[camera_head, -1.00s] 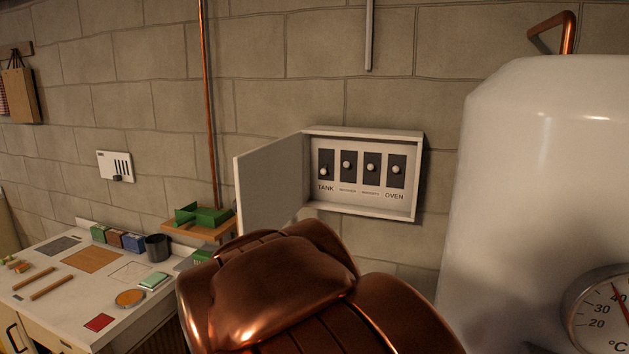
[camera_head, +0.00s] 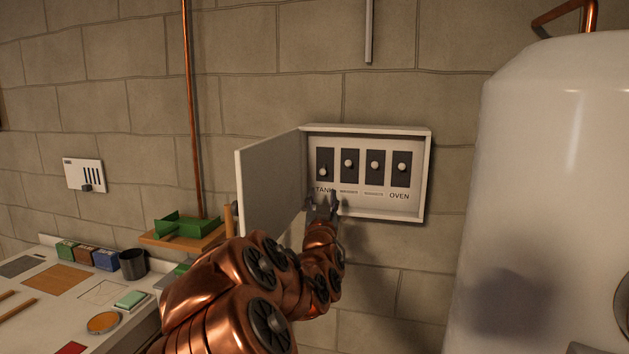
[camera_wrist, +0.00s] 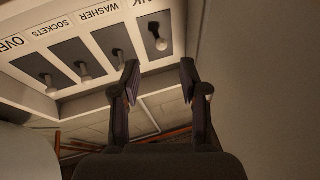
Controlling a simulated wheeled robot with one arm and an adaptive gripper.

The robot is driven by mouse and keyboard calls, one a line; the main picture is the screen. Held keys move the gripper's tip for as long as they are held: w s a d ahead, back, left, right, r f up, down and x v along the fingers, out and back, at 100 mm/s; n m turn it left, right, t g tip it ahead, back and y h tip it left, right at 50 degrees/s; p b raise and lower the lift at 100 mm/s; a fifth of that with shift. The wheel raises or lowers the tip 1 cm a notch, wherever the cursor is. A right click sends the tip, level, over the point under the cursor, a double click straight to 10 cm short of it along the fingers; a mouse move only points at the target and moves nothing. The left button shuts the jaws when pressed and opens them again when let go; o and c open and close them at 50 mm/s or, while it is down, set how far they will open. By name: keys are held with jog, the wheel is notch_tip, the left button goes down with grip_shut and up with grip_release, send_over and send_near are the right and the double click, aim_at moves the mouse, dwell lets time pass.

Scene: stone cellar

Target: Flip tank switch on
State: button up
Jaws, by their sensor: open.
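The white switch box (camera_head: 428,172) hangs on the stone wall with its door (camera_head: 268,185) swung open to the left. The tank switch (camera_head: 323,171) is the leftmost of several knobs on dark plates; its knob sits low on its plate, while the other knobs sit higher. My gripper (camera_head: 321,197) is open and empty just below the tank switch, over part of the TANK label. In the wrist view, the tank knob (camera_wrist: 160,43) shows beyond the gap between the open fingers (camera_wrist: 159,80), with space between them and it.
The open door stands close on the left of my gripper. A white boiler (camera_head: 550,170) stands at the right. A worktop (camera_head: 140,300) with small boxes and a dark pot (camera_head: 133,264) is at the lower left, beneath a small wooden shelf (camera_head: 183,242) with a green tray.

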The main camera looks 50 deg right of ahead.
aim_at(323, 174)
jog(key=shift+t, duration=0.4)
jog(key=shift+r+p+x, duration=0.15)
jog(key=shift+p+x, duration=0.6)
jog(key=shift+x, duration=1.35)
jog(key=shift+r+p+x, duration=0.2)
jog(key=shift+p+x, duration=0.55)
jog(key=shift+x, duration=1.3)
jog(key=shift+s, duration=0.15)
grip_shut()
